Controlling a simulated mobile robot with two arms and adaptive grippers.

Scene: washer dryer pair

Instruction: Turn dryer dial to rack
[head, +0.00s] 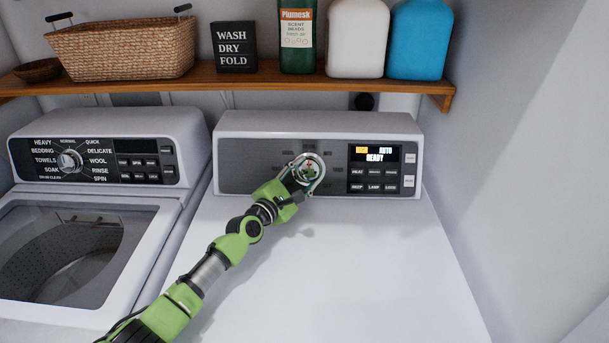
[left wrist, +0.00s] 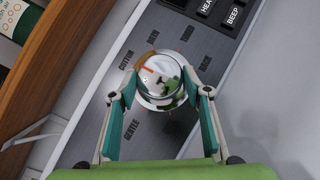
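The dryer dial (left wrist: 160,78) is a round chrome knob on the dryer's grey panel, with a red mark on its face toward the upper left in the left wrist view. My left gripper (head: 307,168) reaches it from the lower left in the head view. Its two fingers (left wrist: 160,92) stand on either side of the dial, very close to it; whether both touch is unclear. The dryer display (head: 374,154) reads AUTO READY. My right gripper is not in view.
The washer (head: 110,130) with its own dial stands on the left. A wooden shelf (head: 240,78) above holds a basket (head: 125,50), a sign and several bottles. The dryer's white top (head: 340,270) is clear. A wall is close on the right.

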